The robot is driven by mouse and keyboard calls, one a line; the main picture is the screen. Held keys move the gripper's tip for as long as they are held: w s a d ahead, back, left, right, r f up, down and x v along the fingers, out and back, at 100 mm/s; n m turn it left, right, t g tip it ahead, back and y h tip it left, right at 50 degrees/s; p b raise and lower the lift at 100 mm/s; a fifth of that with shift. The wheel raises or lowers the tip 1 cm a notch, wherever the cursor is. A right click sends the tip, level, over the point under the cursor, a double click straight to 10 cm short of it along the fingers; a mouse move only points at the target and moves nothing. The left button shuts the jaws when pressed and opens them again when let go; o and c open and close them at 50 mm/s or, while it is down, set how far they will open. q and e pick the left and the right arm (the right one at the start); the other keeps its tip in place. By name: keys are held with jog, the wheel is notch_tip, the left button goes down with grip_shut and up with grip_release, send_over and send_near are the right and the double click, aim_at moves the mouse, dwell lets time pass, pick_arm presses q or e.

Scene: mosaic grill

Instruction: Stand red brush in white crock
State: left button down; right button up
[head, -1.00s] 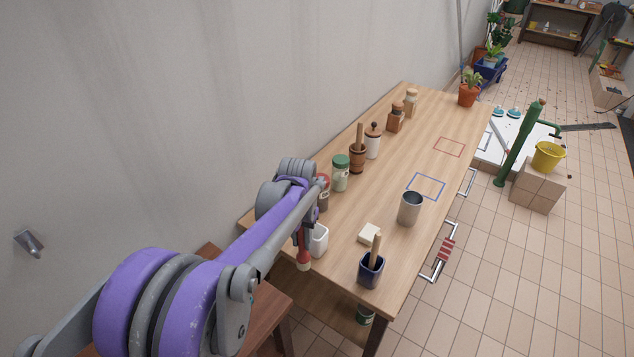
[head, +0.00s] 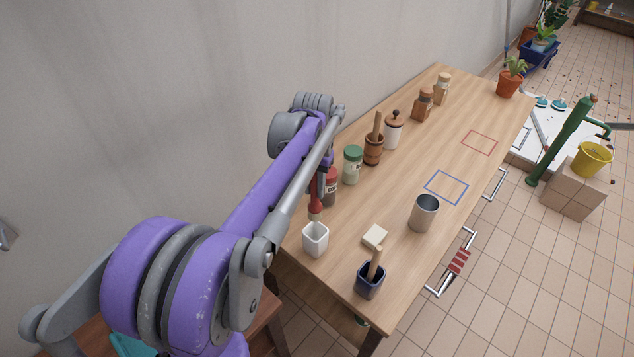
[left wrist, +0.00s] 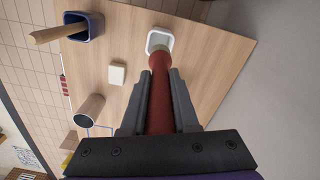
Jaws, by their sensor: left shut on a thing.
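The white crock (head: 315,240) stands upright on the near left part of the wooden table. My left gripper (head: 318,178) is shut on the red brush (head: 315,202) and holds it roughly upright, bristle end down, above the crock in the head view. In the left wrist view the red brush (left wrist: 161,92) runs between the fingers (left wrist: 161,105), and its pale tip overlaps the opening of the white crock (left wrist: 159,36). I cannot tell whether the tip is inside the rim. My right gripper is not in view.
A navy crock with a wooden handle (head: 370,280), a cream block (head: 374,236) and a metal cup (head: 423,213) stand to the right. The table's middle is clear.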

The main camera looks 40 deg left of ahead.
aim_at(315, 204)
pick_arm(q)
jog(key=shift+w+f+b, duration=0.1)
jog(key=shift+f+b, duration=1.1)
jog(key=shift+f, duration=1.6)
jog(key=shift+f+b, duration=2)
jog(key=shift+f, duration=1.55)
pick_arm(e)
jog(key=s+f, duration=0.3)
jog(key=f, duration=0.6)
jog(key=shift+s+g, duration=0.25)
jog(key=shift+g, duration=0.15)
pick_arm(q)
jog(key=c, duration=0.6)
grip_release()
notch_tip(315, 204, up, 11)
jog(key=shift+f+p, duration=0.1)
jog(key=shift+p, duration=0.3)
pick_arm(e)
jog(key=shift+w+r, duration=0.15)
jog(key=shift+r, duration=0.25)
